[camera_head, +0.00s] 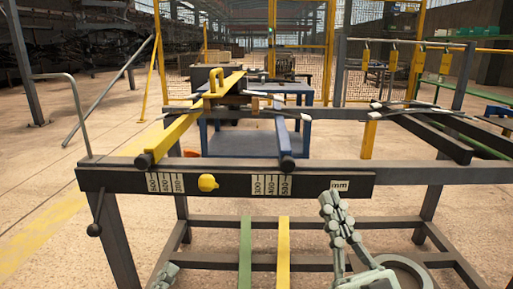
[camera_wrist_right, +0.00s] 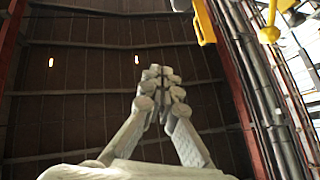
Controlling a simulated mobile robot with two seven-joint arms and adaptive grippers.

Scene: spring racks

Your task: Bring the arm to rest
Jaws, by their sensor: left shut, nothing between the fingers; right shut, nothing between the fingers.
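My right gripper (camera_head: 332,200) is in the head view, right of the middle, in front of the rack's dark front bar. It points up, its fingers are together and nothing is held. In the right wrist view its fingertips (camera_wrist_right: 161,74) meet against the dark ceiling with nothing between them. My left gripper (camera_head: 168,272) shows only as a small part at the bottom edge, left of the middle. It is shut and holds nothing visible. Most of the left arm is out of the picture.
A dark metal rack with a scaled front bar (camera_head: 225,187) and yellow knob (camera_head: 208,183) stands ahead. Yellow and dark rails (camera_head: 192,120) lie across it. A blue table (camera_head: 258,143) stands behind. A yellow hanging part (camera_wrist_right: 203,22) shows at the wrist view's top.

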